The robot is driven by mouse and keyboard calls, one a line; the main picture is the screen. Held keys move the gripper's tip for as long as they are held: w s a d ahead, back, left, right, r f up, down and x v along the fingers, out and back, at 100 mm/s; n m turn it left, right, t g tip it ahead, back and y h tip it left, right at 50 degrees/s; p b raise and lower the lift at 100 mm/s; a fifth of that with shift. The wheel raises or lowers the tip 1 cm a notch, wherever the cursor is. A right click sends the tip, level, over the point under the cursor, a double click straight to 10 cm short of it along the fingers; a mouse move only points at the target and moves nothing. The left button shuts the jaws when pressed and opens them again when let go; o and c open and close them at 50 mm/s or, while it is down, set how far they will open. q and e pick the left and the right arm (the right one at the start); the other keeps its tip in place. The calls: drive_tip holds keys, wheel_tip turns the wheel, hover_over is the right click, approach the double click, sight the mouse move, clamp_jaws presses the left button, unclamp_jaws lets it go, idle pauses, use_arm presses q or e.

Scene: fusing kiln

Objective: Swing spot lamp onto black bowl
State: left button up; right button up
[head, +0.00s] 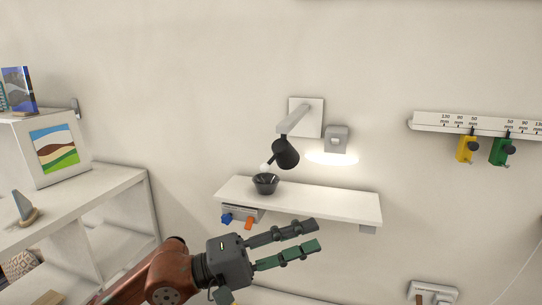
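The spot lamp (286,153) has a black head on a grey arm fixed to a square wall plate (311,118). Its head hangs above the wall shelf (335,202), tilted, with a small pale knob or ball at its lower left. The black bowl (265,185) stands upright near the left end of the shelf, below and slightly left of the lamp head. My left gripper (318,235) is in front of and below the shelf. Its two fingers point right with a gap between them, and it holds nothing. My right gripper is not in view.
A lit wall lamp (337,139) is just right of the spot lamp. A white shelf unit (100,188) stands at the left. A rail (470,124) with a yellow clamp (466,149) and a green clamp (503,151) is at the right. The right part of the wall shelf is bare.

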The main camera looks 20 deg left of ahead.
use_arm(q)
wheel_tip(320, 180, up, 2)
drive_tip(key=w+a+m+t+y, duration=0.3)
drive_tip(key=m+y, duration=0.1)
drive_tip(key=m, duration=0.1)
drive_tip(key=m+t+y, duration=0.1)
drive_tip(key=t+y, duration=0.3)
drive_tip(key=y, duration=0.3)
approach(262, 166)
drive_tip(key=x, duration=0.5)
drive_tip(key=shift+s+d+f, duration=0.1)
drive_tip(key=shift+d, duration=0.15)
drive_tip(key=shift+a+r, duration=0.15)
drive_tip(key=shift+r, duration=0.05)
drive_tip(key=p+x, duration=0.3)
drive_tip(key=x, duration=0.4)
drive_tip(key=shift+w+f, duration=0.1)
drive_tip(key=shift+w, duration=0.45)
drive_tip(key=shift+c, duration=0.5)
